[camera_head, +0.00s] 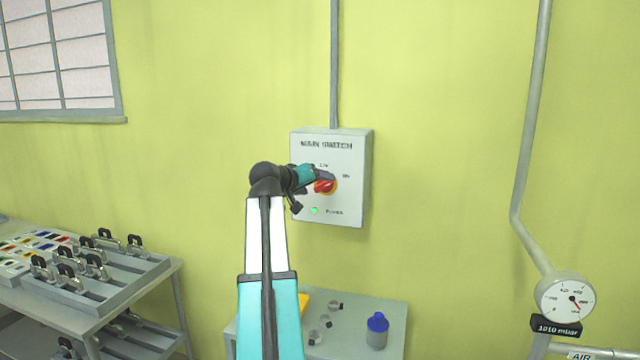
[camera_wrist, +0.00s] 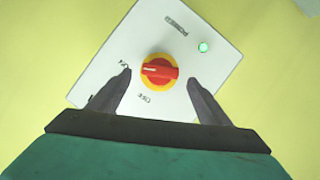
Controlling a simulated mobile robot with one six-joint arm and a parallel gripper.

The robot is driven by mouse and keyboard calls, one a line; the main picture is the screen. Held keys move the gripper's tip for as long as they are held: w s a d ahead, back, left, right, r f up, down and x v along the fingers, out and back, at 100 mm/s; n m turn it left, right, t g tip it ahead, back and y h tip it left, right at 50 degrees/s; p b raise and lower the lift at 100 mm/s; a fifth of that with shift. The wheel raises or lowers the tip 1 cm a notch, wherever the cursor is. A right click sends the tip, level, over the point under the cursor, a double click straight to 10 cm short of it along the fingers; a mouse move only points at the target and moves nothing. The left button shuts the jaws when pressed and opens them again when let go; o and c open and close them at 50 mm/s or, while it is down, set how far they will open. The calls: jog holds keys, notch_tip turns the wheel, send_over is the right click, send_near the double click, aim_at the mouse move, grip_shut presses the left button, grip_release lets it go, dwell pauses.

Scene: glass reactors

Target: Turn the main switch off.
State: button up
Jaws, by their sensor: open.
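The main switch box (camera_head: 349,206) is a pale grey box on the yellow-green wall. Its red rotary knob (camera_head: 322,187) sits on a yellow ring, partly hidden by my gripper (camera_head: 327,177). In the wrist view the knob (camera_wrist: 160,71) shows whole, with its white mark pointing left toward the ON label (camera_wrist: 124,64); the OFF label (camera_wrist: 144,98) is below it. The green power lamp (camera_wrist: 204,47) is lit. My gripper (camera_wrist: 158,77) is open, one finger on each side of the knob, with visible gaps. Its depth relative to the knob is hard to tell.
A conduit (camera_head: 334,64) rises from the box. A shelf (camera_head: 135,290) with clamps is at left; a pressure gauge (camera_head: 565,298) and pipe are at right. The wall around the box is clear.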

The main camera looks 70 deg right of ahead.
aim_at(322, 185)
jog(key=shift+p+x, duration=0.4)
jog(key=shift+x, duration=1.6)
jog(key=c, duration=1.1)
